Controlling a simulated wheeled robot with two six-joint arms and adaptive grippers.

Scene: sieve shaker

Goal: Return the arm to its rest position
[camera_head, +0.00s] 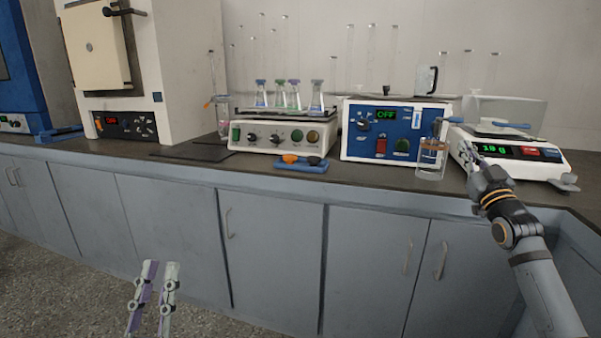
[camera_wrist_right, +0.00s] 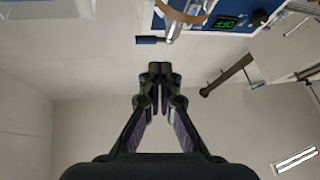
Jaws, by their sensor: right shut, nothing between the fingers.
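My right arm reaches in from the right in the head view. Its gripper (camera_head: 467,148) is in front of the balance (camera_head: 522,152), close to the right of a clear container with an orange-brown band (camera_head: 431,160). In the right wrist view the fingertips (camera_wrist_right: 160,72) meet with nothing between them. A blue-ended handle (camera_wrist_right: 150,40) and a tan band (camera_wrist_right: 182,12) show beyond the fingertips, apart from them. My left gripper (camera_head: 160,268) is low in front of the cabinets, its two fingers apart and empty.
A blue-fronted device (camera_head: 395,147) with an OFF display stands left of the container. Further left are a white hotplate-like unit (camera_head: 250,138) with several flasks, a blue tray (camera_head: 300,166) and an oven (camera_head: 125,125). The counter's front edge runs below them; the floor in front is clear.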

